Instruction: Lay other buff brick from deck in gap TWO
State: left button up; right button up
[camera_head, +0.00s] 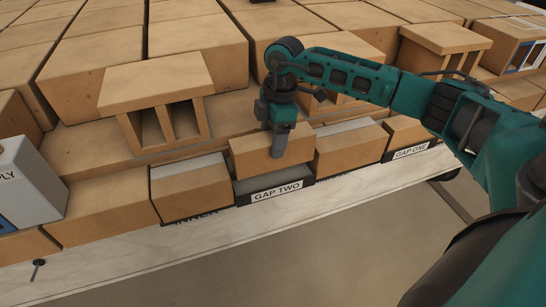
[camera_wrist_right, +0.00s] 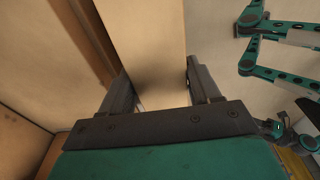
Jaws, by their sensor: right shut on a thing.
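My right gripper (camera_head: 278,156) is shut on a buff brick (camera_head: 254,160), with one finger showing against its front face. In the right wrist view the two fingers (camera_wrist_right: 158,75) stand on either side of a buff surface (camera_wrist_right: 155,50). The brick is at gap TWO, above its black label (camera_head: 277,193). A grey strip (camera_head: 270,181) shows under the brick's lower edge. Whether it touches the bed is hard to tell. Gap ONE, with its label (camera_head: 411,151), has a buff brick (camera_head: 403,130) behind the label. My left gripper is not seen.
Grey-topped bricks flank gap TWO, on the left (camera_head: 192,191) and right (camera_head: 350,152). Hollow bricks stand on the deck behind, at left (camera_head: 155,85) and right (camera_head: 445,42); another is partly behind my right arm. A grey-white box (camera_head: 28,185) stands far left. A pale ledge (camera_head: 200,238) runs in front.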

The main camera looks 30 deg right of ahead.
notch_tip(320, 180, down, 5)
jog(key=shift+r+b, duration=0.1)
jog(key=shift+b, duration=0.55)
jog(key=shift+f, duration=0.35)
jog(key=shift+f, duration=0.1)
jog(key=o, duration=1.5)
jog(key=shift+o, duration=0.2)
